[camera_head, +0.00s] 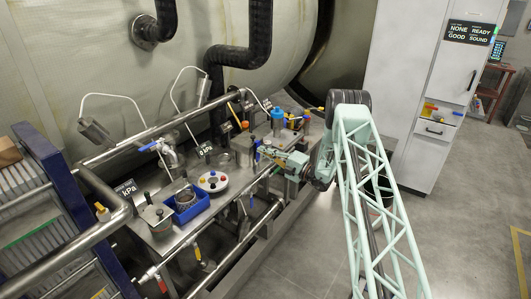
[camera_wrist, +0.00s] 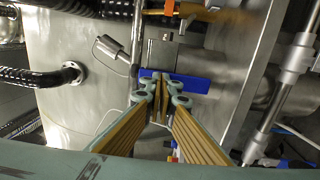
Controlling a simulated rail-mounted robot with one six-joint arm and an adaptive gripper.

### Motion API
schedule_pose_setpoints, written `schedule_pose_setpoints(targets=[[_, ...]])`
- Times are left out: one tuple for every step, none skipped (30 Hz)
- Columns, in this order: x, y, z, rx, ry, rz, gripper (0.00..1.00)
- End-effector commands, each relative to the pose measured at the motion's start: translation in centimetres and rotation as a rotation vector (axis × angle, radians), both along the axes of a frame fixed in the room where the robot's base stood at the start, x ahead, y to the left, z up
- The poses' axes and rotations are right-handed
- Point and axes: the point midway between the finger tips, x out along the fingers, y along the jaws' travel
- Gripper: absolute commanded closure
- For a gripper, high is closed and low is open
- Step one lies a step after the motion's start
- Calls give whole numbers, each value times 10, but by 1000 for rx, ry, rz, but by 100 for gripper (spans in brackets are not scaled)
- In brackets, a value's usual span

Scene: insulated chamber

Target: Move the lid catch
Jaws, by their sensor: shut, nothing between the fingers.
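My gripper (camera_head: 265,152) is at the end of my pale green arm, over the far right part of the steel bench in the head view. In the wrist view its two tan-padded fingers (camera_wrist: 160,100) meet at the tips, shut and empty. Just beyond the tips is a flat blue piece (camera_wrist: 200,84) against a steel surface. The fingers partly cover it, and I cannot tell whether they touch it. I cannot make out with certainty which part is the lid catch.
A steel rail (camera_head: 150,134) runs along the back. Open floor (camera_head: 275,260) lies in front.

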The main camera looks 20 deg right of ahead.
Motion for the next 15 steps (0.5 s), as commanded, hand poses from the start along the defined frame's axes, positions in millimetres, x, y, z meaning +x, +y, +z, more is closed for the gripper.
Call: schedule_pose_setpoints(targets=[[0,0,0,0,0,0,100],[0,0,0,0,0,0,100],[0,0,0,0,0,0,100],[0,0,0,0,0,0,100],[0,0,0,0,0,0,100],[0,0,0,0,0,0,100],[-1,0,0,0,0,0,100],[-1,-1,0,0,0,0,100],[-2,-1,0,0,0,0,100],[-2,-1,0,0,0,0,100],[-3,-2,0,0,0,0,100],[-5,-2,0,0,0,1,100],[-6,-3,0,1,0,1,100],[-8,-4,0,1,0,1,100],[-10,-5,0,1,0,2,100]])
